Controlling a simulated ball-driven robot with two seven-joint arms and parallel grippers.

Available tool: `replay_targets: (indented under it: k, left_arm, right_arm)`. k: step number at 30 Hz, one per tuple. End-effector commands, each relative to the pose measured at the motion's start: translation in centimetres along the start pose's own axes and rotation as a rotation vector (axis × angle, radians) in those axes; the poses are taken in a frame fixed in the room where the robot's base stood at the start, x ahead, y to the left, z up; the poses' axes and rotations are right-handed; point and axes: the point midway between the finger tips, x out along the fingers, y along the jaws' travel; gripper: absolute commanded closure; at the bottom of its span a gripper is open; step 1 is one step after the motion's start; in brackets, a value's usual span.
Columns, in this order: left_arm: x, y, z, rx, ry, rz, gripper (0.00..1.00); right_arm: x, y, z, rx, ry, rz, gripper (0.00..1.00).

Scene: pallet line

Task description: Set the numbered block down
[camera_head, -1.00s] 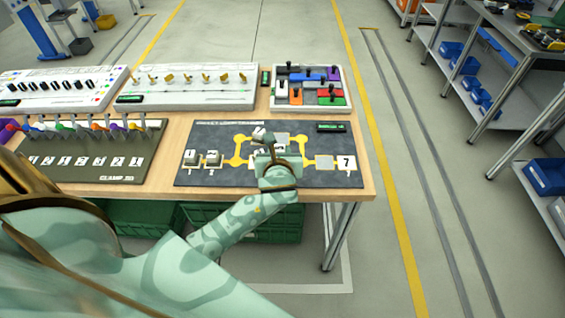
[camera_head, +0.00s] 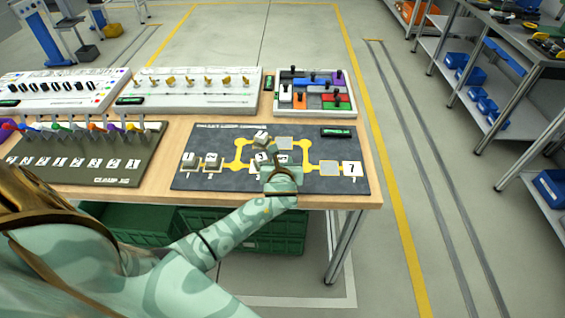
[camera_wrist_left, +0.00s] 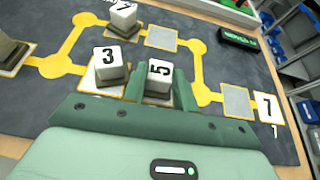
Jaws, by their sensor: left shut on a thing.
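My left gripper (camera_head: 279,166) is over the dark puzzle board (camera_head: 205,137). The block numbered 3 (camera_wrist_left: 108,66) stands on a pad just left of the gripper. The block numbered 7 (camera_wrist_left: 123,18) is on the upper pad. In the head view, blocks 1 (camera_head: 188,161) and 2 (camera_head: 212,161) stand at the board's left. My right gripper is not in view.
An empty grey pad (camera_wrist_left: 161,38) lies at the upper right of the board, another (camera_wrist_left: 237,101) lies before the printed 7 (camera_wrist_left: 266,106). A clamp board (camera_head: 100,180), white panels and a coloured-block tray (camera_head: 352,110) stand around on the table.

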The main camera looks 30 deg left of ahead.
Motion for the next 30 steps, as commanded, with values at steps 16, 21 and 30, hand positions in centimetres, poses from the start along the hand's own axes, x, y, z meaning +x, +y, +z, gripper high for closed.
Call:
replay_targets:
  k: [16, 21, 30]
  left_arm:
    - [-1.2, 0.0, 0.2, 0.002, 0.001, -0.001, 0.50]
    - [-5.0, -0.1, 0.4, -0.002, 0.001, -0.002, 0.50]
    - [-11.0, 0.0, 0.2, 0.000, 0.001, -0.001, 0.50]
  right_arm:
    - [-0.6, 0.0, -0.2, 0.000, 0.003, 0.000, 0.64]
    - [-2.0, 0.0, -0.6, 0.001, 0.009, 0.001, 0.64]
    - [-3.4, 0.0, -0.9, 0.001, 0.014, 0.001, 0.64]
